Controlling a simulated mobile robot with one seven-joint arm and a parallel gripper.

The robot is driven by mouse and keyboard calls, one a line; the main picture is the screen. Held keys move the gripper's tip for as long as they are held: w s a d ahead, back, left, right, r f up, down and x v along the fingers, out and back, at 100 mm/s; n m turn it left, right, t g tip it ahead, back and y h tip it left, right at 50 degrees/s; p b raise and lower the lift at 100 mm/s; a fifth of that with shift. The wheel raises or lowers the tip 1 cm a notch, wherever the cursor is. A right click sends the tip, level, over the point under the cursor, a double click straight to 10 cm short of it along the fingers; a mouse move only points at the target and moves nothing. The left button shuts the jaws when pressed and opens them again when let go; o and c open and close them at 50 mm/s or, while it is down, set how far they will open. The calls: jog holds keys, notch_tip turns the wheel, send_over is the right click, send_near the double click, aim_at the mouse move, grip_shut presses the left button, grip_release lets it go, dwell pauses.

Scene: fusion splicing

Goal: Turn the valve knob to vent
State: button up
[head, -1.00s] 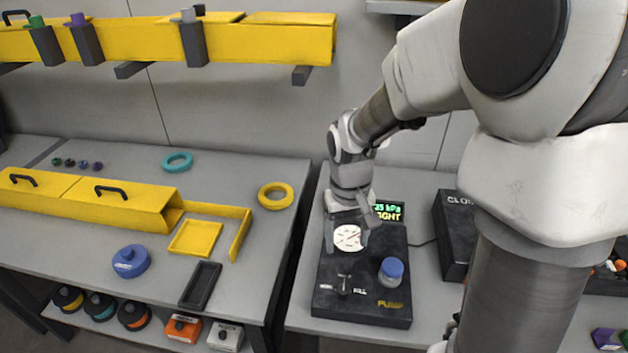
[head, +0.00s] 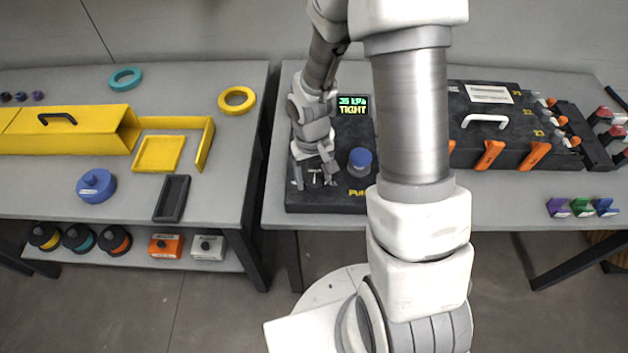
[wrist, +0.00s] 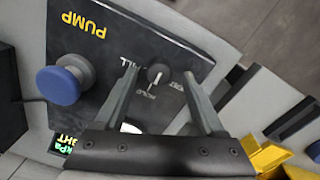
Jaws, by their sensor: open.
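The valve knob (wrist: 158,73) is small and dark, on the black pump panel (wrist: 185,55). In the wrist view it lies between the fingertips of my gripper (wrist: 159,76). The fingers are open, one on each side, with a visible gap to the knob. A white mark shows beside it; I cannot tell exactly which label it points to. "FILL" is partly readable, and other lettering is partly covered. In the head view my gripper (head: 314,178) points down over the front left of the panel, and the arm hides much of it.
A round blue knob (wrist: 60,85) stands on the panel beside my gripper; it also shows in the head view (head: 360,158). A green-lit display (head: 353,106) reads "TIGHT" behind it. A black case with orange latches (head: 490,154) is to the right. A gap separates the two tables.

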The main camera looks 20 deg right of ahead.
jog(key=shift+f, duration=0.85)
grip_shut()
